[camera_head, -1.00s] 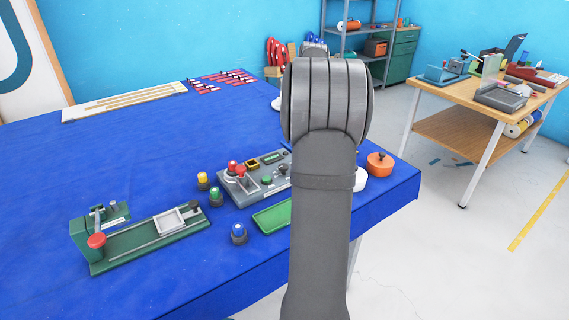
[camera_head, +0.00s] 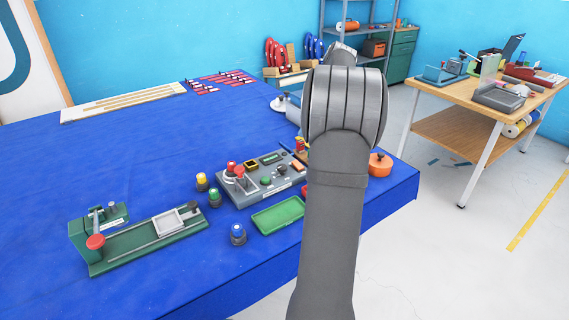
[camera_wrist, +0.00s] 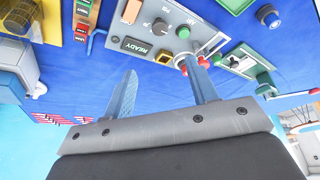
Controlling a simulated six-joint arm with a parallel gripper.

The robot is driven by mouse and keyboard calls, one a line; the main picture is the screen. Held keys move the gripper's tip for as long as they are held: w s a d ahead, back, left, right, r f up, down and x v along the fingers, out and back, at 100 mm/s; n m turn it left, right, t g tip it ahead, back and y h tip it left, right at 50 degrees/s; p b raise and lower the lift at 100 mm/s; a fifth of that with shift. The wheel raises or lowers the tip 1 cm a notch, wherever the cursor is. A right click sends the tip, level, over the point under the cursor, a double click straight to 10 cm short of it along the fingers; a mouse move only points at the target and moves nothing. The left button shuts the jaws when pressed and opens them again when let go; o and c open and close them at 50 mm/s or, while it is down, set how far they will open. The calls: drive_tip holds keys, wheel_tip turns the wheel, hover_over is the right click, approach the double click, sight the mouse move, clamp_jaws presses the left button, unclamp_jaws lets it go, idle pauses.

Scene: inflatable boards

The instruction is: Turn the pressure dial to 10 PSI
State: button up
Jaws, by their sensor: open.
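The grey control panel (camera_head: 236,200) stands on the blue table, left of my arm in the head view; it also shows in the wrist view (camera_wrist: 208,44). A small dark round dial (camera_wrist: 160,27) sits on it beside a green button (camera_wrist: 183,32) and a READY display (camera_wrist: 136,46). I cannot read the dial's setting. My gripper (camera_wrist: 160,66) is open and empty. Its two fingers spread apart in the wrist view, with the dial beyond the gap between their tips. The right finger overlaps the red-handled part of the panel. My arm hides the gripper in the head view.
A green tray (camera_head: 262,222) lies in front of the panel. Yellow, green and blue knobs (camera_head: 238,234) stand to its left, beside a green slide fixture (camera_head: 150,248). An orange pot (camera_head: 380,164) is right of my arm. The table's left middle is clear.

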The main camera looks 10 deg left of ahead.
sight(282, 166)
drive_tip(key=x, duration=1.6)
drive_tip(key=shift+f, duration=0.4)
drive_tip(key=c, duration=1)
